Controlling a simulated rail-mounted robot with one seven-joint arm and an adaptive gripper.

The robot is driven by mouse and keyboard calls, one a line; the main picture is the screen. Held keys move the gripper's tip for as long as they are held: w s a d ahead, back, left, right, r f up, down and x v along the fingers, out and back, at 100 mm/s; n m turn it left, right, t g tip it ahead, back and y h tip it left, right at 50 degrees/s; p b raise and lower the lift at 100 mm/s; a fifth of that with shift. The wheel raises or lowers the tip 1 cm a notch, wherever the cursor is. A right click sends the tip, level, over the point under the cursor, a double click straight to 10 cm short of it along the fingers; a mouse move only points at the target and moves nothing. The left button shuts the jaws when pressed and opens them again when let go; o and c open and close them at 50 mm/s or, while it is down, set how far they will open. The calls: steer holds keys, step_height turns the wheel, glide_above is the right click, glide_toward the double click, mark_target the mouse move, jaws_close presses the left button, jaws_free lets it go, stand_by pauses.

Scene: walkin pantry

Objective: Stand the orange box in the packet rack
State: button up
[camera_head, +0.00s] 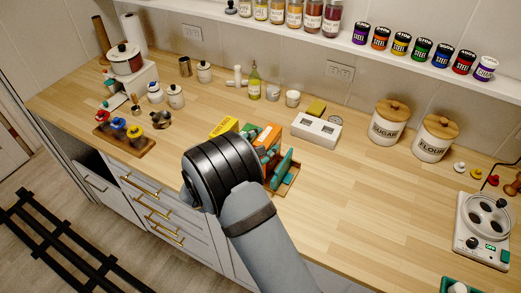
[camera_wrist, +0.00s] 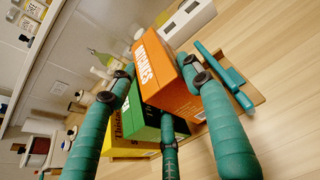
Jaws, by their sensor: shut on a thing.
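The orange box (camera_wrist: 165,75), with white lettering on its side, is between the teal fingers of my gripper (camera_wrist: 159,68) in the wrist view. The fingers are shut on it. In the head view the orange box (camera_head: 271,133) shows beyond my wrist, which hides its lower part.
A green box (camera_wrist: 138,120) and a yellow box (camera_head: 223,127) stand beside the orange box. A white block with openings (camera_head: 316,131) is behind to the right. Sugar (camera_head: 388,124) and flour canisters (camera_head: 436,138) stand farther right. The counter right of the rack is clear.

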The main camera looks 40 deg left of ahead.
step_height(320, 180, down, 3)
steer(key=shift+r+p, duration=0.1)
steer(key=shift+p, duration=0.35)
steer(key=shift+f, duration=0.2)
steer(key=shift+f+b, duration=0.1)
steer(key=shift+b, duration=0.25)
steer(key=o, duration=1.2)
steer(key=shift+o, duration=0.7)
